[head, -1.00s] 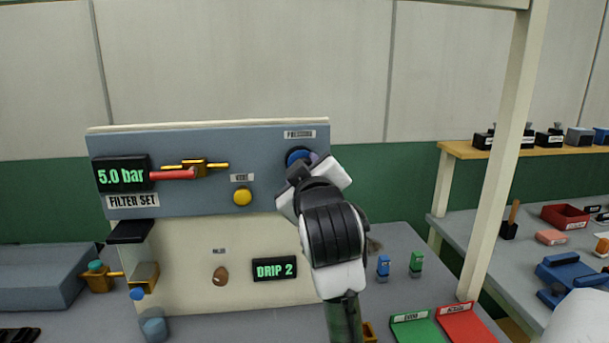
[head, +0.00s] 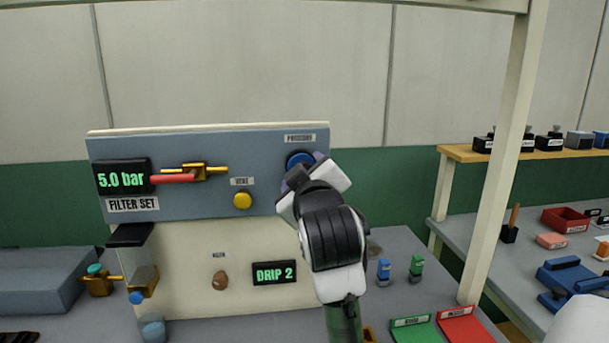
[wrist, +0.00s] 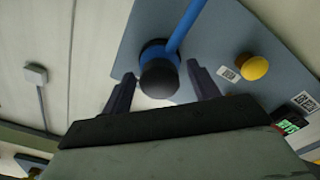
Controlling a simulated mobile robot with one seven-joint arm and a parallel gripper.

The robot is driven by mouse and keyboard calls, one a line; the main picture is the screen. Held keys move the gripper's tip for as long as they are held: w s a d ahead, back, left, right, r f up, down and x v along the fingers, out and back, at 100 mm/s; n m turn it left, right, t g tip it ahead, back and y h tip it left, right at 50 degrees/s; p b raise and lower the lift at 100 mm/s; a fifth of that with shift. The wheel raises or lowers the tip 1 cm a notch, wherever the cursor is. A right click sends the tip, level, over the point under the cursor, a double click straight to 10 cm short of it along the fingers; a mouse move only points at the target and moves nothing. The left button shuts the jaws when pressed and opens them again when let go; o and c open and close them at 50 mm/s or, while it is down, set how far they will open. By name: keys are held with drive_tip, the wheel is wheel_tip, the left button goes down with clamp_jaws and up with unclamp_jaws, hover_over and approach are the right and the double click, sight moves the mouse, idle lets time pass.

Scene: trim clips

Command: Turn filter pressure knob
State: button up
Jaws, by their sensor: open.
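The pressure knob (head: 300,159) is round and blue and sits at the upper right of the grey panel (head: 270,148), under a label reading PRESSURE. In the wrist view the knob (wrist: 159,72) shows a dark face and a blue rim, with a blue line running up from it. My gripper (wrist: 160,85) is open, one finger to each side of the knob; I cannot tell whether either touches it. In the head view my gripper (head: 303,183) partly covers the knob's lower part. The display (head: 121,178) reads 5.0 bar.
A yellow vent button (head: 242,201) is left of the knob, and also shows in the wrist view (wrist: 254,68). A red-handled valve (head: 180,176) and a DRIP 2 display (head: 274,272) are on the board. Green and red trays (head: 465,325) lie at the lower right.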

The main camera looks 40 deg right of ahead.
drive_tip(key=shift+s, duration=0.1)
drive_tip(key=b+v, duration=0.3)
drive_tip(key=v, duration=1)
drive_tip(key=shift+s+a+b, duration=0.2)
drive_tip(key=shift+a+b, duration=0.1)
drive_tip(key=w+d+m+p, duration=0.2)
drive_tip(key=w+m+p, duration=0.1)
drive_tip(key=w+m, duration=0.1)
drive_tip(key=w+d+m+p, duration=0.2)
drive_tip(key=w+m+p, duration=0.1)
drive_tip(key=m, duration=0.1)
drive_tip(key=w+d+m+p, duration=0.3)
drive_tip(key=w+m, duration=0.1)
drive_tip(key=shift+w+d+f, duration=0.15)
drive_tip(key=shift+w, duration=0.15)
